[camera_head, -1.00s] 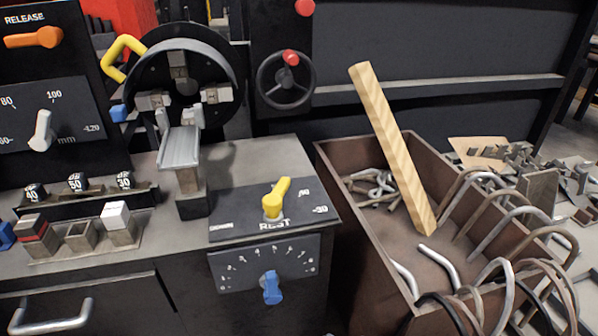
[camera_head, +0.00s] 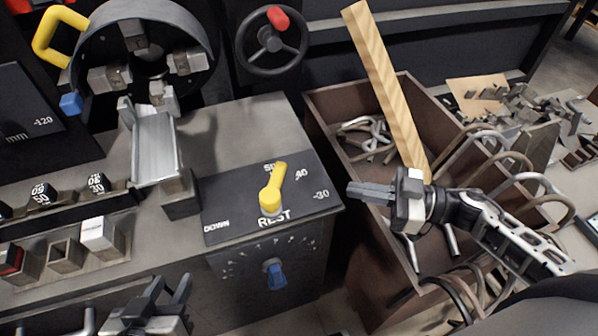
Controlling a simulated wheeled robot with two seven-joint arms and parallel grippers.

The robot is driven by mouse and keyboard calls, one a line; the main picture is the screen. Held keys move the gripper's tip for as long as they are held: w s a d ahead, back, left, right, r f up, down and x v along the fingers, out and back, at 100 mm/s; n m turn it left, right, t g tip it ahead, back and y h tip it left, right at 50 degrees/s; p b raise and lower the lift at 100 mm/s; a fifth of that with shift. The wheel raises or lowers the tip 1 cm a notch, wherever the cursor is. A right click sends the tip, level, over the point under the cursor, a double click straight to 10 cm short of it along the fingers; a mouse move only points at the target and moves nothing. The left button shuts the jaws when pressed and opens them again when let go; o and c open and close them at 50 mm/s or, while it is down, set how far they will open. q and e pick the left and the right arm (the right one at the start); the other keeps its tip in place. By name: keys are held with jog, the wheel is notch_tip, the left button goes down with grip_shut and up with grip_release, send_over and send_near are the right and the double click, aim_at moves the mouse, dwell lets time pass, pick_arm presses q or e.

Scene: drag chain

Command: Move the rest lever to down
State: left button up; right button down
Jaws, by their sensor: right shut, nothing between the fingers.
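The yellow rest lever (camera_head: 272,188) stands on a dark panel (camera_head: 232,208) marked REST. Its tip points up and slightly right, between a partly covered label at the top and the 40 mark. The DOWN mark is at the panel's left edge. My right gripper (camera_head: 352,192) is to the right of the lever, apart from it, over the near-left part of the brown bin. Its fingers are together, pointing left, with nothing between them. My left gripper (camera_head: 168,290) is at the bottom left, below the panel, with its two fingers apart and nothing visible between them.
A blue knob (camera_head: 274,273) is on the front face below the panel. A metal chute (camera_head: 156,145) and round chuck (camera_head: 140,45) stand left. The brown bin (camera_head: 325,115) at right holds metal hooks and a leaning wooden stick (camera_head: 385,85). Space above the panel is clear.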

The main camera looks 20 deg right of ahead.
aim_at(275, 189)
pick_arm(q)
jog(key=shift+f, duration=0.2)
pick_arm(e)
jog(key=x, duration=1.1)
jog(key=shift+w+a, duration=0.2)
jog(key=shift+a, duration=0.1)
